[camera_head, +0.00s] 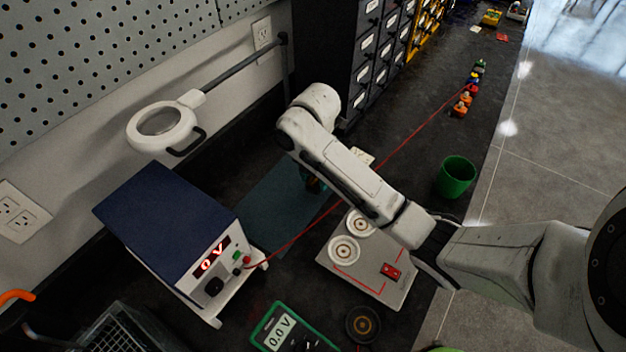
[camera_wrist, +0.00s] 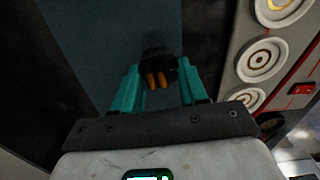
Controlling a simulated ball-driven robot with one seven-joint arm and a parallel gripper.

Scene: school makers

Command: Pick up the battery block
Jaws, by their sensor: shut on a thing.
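My gripper (camera_wrist: 160,85) points down over the blue-grey mat (camera_head: 265,205). Its two teal fingers are shut on a small dark block with orange cylinders, which looks like the battery block (camera_wrist: 157,62). The block sits between the fingertips in the wrist view. I cannot tell whether it touches the mat. In the head view my arm hides most of the gripper and the block; only a bit of teal and orange shows beside the arm.
A blue power supply (camera_head: 170,225) stands left of the mat, with a thin red line running from it toward the far bench. A grey board (camera_head: 330,262) with round terminals lies right of the mat. A green meter (camera_head: 268,318), green cup (camera_head: 456,180) and drawer cabinet (camera_head: 360,75) stand around.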

